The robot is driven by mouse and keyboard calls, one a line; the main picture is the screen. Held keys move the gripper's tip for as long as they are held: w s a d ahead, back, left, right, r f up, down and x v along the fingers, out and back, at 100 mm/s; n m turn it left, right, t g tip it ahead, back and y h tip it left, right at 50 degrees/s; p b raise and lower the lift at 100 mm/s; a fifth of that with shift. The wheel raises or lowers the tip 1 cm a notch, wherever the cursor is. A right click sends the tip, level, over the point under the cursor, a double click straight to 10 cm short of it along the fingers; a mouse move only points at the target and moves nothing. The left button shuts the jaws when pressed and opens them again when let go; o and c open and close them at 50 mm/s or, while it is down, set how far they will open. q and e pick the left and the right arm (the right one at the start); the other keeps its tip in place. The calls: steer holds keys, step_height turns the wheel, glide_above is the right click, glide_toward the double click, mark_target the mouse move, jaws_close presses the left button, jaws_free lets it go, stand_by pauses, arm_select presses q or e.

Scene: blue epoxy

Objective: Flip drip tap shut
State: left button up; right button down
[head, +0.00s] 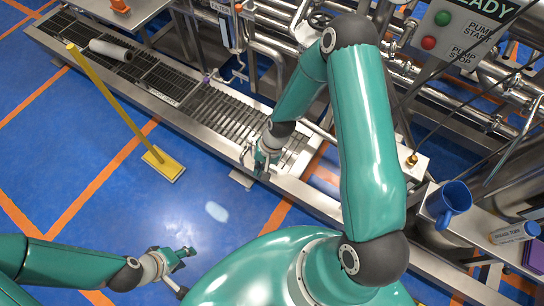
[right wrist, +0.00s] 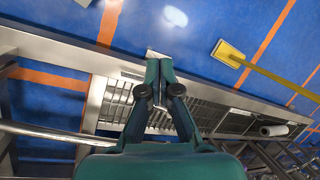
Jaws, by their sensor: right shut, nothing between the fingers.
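My right gripper (head: 258,168) is shut and empty above the near edge of the floor drain channel, at the middle of the head view. In the right wrist view its two teal fingers (right wrist: 159,66) meet at the tips over the channel's metal rim. My left gripper (head: 184,253) is low at the lower left over the blue floor, and I cannot tell whether it is open. I cannot surely pick out the drip tap. A small purple piece (head: 207,77) shows by the pipes behind the channel, and a small brass knob (head: 412,159) sits on a metal block at the right.
A pale wet patch (head: 216,211) lies on the floor. A white roll (head: 110,50) lies on the grating. Pipes crowd the back.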

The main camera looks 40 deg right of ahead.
arm_select(q)
step_height(320, 180, down, 13)
steer(key=b, duration=1)
steer(key=shift+f, duration=0.2)
arm_select(e)
steer(key=w+d+f+m, duration=0.2)
steer(key=w+d+m, duration=0.2)
steer(key=d, duration=0.5)
steer(key=w+d+f+m+h, duration=0.1)
steer(key=w+d+f+m, duration=0.2)
steer(key=d, duration=0.7)
steer(key=w+m, duration=0.2)
steer(key=m, duration=0.1)
steer(key=shift+w+f+g, duration=0.15)
steer(key=shift+g, duration=0.15)
arm_select(q)
steer(key=shift+b, duration=0.3)
steer(key=shift+f+b, duration=1.05)
arm_select(e)
steer(key=a+f, duration=0.6)
steer(key=f, duration=0.3)
steer(key=shift+a, duration=0.25)
